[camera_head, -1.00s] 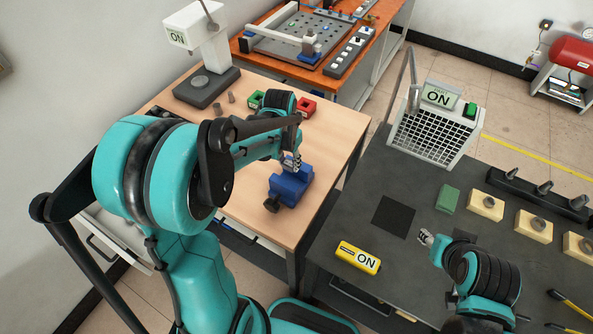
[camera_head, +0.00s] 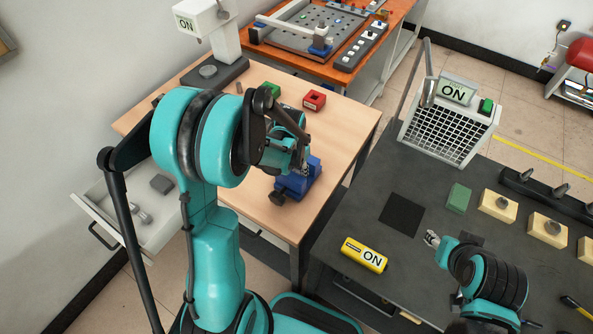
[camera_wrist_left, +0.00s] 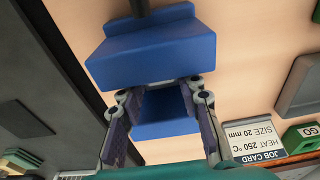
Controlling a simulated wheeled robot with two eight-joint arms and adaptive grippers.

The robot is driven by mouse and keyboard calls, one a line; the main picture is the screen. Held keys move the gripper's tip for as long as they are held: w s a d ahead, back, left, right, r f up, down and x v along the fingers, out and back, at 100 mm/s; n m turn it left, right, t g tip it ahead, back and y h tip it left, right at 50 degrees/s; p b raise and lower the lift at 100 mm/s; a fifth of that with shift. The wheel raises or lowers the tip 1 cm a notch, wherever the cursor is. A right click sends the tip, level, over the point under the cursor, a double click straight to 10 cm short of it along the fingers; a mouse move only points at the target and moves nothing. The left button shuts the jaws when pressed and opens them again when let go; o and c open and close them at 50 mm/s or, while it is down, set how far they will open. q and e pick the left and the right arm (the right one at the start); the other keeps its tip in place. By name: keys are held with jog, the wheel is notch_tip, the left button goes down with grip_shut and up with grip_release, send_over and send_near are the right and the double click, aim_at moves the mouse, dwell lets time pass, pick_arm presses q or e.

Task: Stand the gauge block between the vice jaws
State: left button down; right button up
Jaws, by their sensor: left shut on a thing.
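The blue vice (camera_head: 290,187) stands on the wooden table near its right edge. In the left wrist view its blue body (camera_wrist_left: 155,55) fills the upper middle, with another blue part below. My left gripper (camera_head: 304,170) is at the top of the vice, fingers pointing down. In the wrist view the left fingers (camera_wrist_left: 160,88) stand on either side of a thin pale strip beside the blue jaw. This fits the end of the gauge block (camera_wrist_left: 160,85), mostly hidden; whether it touches the vice is unclear. My right gripper (camera_head: 432,239) is above the dark table; its opening is too small to judge.
A red block (camera_head: 314,100) and a green block (camera_head: 268,90) lie behind the vice. A job card (camera_wrist_left: 258,142) reads 20 mm, 250 °C. An open drawer (camera_head: 150,232) is at left. A yellow ON device (camera_head: 364,255) and mesh-fronted heater (camera_head: 447,125) are on the dark table.

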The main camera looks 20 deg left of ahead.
pick_arm(q)
jog(key=shift+f, duration=0.15)
jog(key=c, duration=1.1)
grip_release()
jog(key=shift+o, duration=0.2)
jog(key=shift+r, duration=0.2)
notch_tip(320, 180, up, 11)
jog(key=s+p, duration=0.1)
jog(key=p, duration=0.2)
jog(key=s+d+r+t, duration=0.3)
jog(key=s+r, duration=0.1)
jog(key=s, duration=0.2)
jog(key=s+d+r+n+t, duration=0.1)
jog(key=s+d+r+t, duration=0.1)
jog(key=s+r, duration=0.3)
jog(key=shift+s+d+n+t, duration=0.35)
jog(key=shift+s+d, duration=0.2)
jog(key=shift+s, duration=0.6)
